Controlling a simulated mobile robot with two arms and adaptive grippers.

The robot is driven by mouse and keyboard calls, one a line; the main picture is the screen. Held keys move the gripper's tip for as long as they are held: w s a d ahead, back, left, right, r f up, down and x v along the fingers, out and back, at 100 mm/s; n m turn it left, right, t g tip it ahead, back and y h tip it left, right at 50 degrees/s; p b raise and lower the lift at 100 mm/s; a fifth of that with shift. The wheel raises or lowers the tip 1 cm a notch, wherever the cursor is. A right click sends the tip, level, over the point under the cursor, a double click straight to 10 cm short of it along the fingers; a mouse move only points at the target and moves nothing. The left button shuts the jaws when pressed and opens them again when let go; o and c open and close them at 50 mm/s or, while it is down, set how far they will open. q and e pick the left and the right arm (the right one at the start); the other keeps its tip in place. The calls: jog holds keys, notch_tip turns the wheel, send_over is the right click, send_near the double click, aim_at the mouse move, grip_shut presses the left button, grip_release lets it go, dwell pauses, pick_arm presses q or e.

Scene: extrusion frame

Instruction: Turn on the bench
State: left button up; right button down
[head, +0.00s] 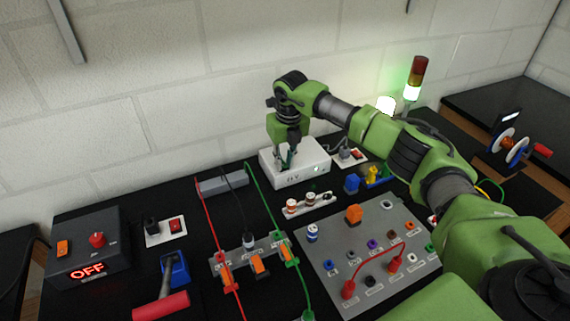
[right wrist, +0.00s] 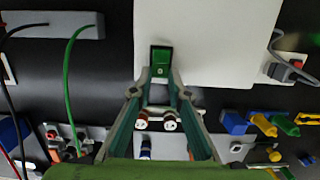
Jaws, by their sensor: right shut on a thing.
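My right gripper (head: 287,160) reaches down to the white box (head: 313,177) at the back of the bench, whose front marking looks like "0 V". In the right wrist view its fingers (right wrist: 161,77) close around a small green block in a dark frame, which looks like a switch (right wrist: 161,59), at the edge of the white box (right wrist: 215,50). A dark grey box (head: 88,246) at the left shows a red "OFF", with a red knob (head: 97,240) and an orange switch (head: 62,248). The signal tower (head: 415,78) glows green in its lower part. My left gripper is not in view.
A grey panel (head: 325,262) with several coloured sockets and red leads lies in front of the white box. Left of it are orange clips (head: 260,267) with red, black and green cables.

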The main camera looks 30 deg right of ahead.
jog(key=shift+w+r+g, duration=0.1)
jog(key=shift+w+g, duration=0.05)
jog(key=shift+g, duration=0.15)
jog(key=c, duration=1.9)
grip_release()
jog(key=r, duration=0.8)
jog(key=s+r, duration=0.1)
jog(key=r, duration=0.3)
jog(key=shift+s, duration=0.1)
jog(key=shift+f, duration=0.1)
